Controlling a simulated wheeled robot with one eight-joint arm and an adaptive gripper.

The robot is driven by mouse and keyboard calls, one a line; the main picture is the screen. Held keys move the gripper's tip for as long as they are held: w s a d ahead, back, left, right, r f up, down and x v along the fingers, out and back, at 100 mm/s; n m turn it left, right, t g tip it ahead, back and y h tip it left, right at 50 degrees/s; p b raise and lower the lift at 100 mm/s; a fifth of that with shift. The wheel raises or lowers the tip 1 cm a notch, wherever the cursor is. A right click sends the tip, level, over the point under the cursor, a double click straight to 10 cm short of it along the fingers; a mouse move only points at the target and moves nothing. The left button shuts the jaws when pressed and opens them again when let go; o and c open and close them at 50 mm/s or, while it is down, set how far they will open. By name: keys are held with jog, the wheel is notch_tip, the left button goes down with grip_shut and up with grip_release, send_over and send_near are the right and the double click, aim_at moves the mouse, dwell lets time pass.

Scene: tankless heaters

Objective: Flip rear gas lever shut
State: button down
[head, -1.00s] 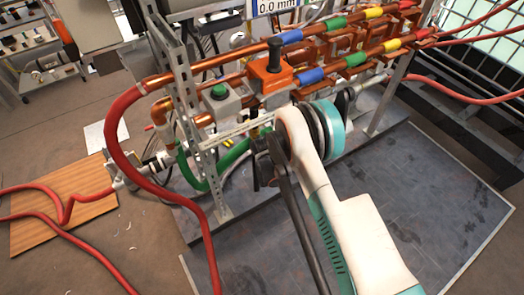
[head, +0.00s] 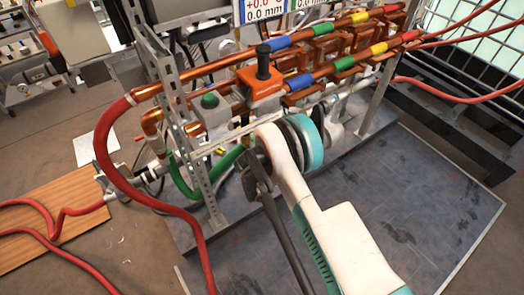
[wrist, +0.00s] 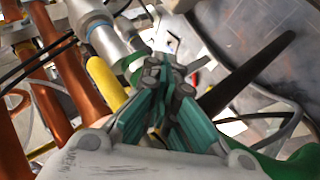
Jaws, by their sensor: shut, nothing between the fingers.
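My gripper (wrist: 166,82) shows in the wrist view with its teal-padded fingers closed together and nothing between them. Its tips point toward metal fittings near the pipes. A yellow bar (wrist: 105,85), possibly a gas lever, lies just left of the fingers, with a small gap visible. A dark tapered bar (wrist: 245,75) slants up on the right, apart from the fingers. In the head view my wrist is low in front of the pipe rack, and it hides most of the fingers. A small yellow part (head: 220,151) shows beside the green hose. I cannot tell which part is the rear lever.
Copper pipes (head: 330,70) with coloured bands run across the steel rack (head: 172,110). An orange valve block (head: 260,88) with a black knob and a green button (head: 209,101) sit above my wrist. A red hose (head: 105,160) loops at left. The dark floor plate (head: 400,200) is clear at right.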

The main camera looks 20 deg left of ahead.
jog(key=shift+w+d+r, duration=0.15)
jog(key=shift+w+r, duration=0.2)
jog(key=shift+r, duration=0.1)
jog(key=f+v, duration=0.1)
jog(key=v, duration=1.1)
jog(key=shift+s+a, duration=0.25)
jog(key=shift+s, duration=0.1)
